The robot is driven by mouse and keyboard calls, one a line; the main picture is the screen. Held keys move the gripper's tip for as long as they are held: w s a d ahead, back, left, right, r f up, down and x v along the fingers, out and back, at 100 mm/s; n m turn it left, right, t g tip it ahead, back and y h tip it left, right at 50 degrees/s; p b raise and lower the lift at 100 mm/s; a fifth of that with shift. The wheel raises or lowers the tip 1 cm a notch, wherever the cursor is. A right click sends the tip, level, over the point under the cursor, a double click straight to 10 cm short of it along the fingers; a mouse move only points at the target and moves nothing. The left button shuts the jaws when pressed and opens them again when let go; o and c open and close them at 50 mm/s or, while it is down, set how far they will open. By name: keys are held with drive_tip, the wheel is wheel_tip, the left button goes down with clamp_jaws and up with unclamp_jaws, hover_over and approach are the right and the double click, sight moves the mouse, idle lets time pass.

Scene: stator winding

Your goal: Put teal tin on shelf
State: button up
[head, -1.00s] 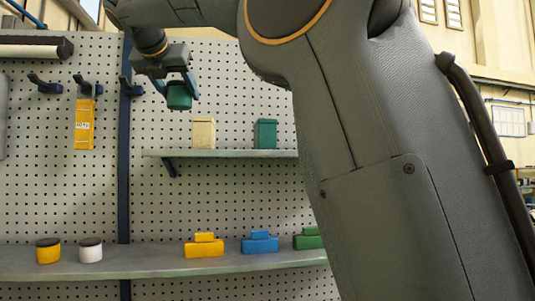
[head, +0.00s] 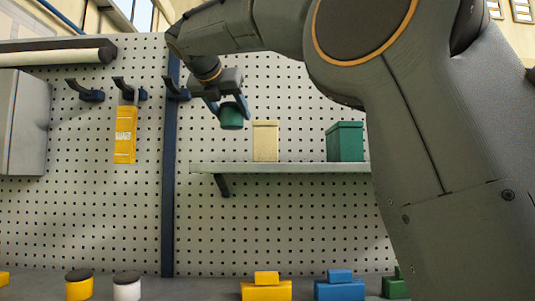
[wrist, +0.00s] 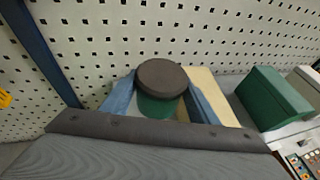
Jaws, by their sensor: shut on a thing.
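The teal tin (head: 231,117) is a small dark green-teal cylinder. In the wrist view it shows a dark grey lid (wrist: 162,77) above its teal side (wrist: 156,107). My gripper (head: 229,107) is shut on the tin, with a blue finger on each side of it in the wrist view. The tin hangs in front of the pegboard, above the level of the upper shelf (head: 290,168) and near its left end. In the head view it is just left of a cream box. Its exact depth over the shelf is hard to tell.
The cream box (head: 265,141) and a green box (head: 345,142) stand on the upper shelf, with free room between them. A lower ledge (head: 200,286) holds yellow and white tins and coloured blocks. A yellow item (head: 125,134) hangs from a hook at left.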

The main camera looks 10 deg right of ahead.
drive_tip(key=shift+f+p, duration=0.8)
drive_tip(key=shift+f, duration=4)
drive_tip(key=shift+f, duration=0.15)
drive_tip(key=o, duration=1.5)
drive_tip(key=shift+c, duration=0.2)
drive_tip(key=b+v, duration=0.4)
drive_tip(key=v, duration=0.8)
drive_tip(key=shift+r+b, duration=0.2)
drive_tip(key=shift+b, duration=0.1)
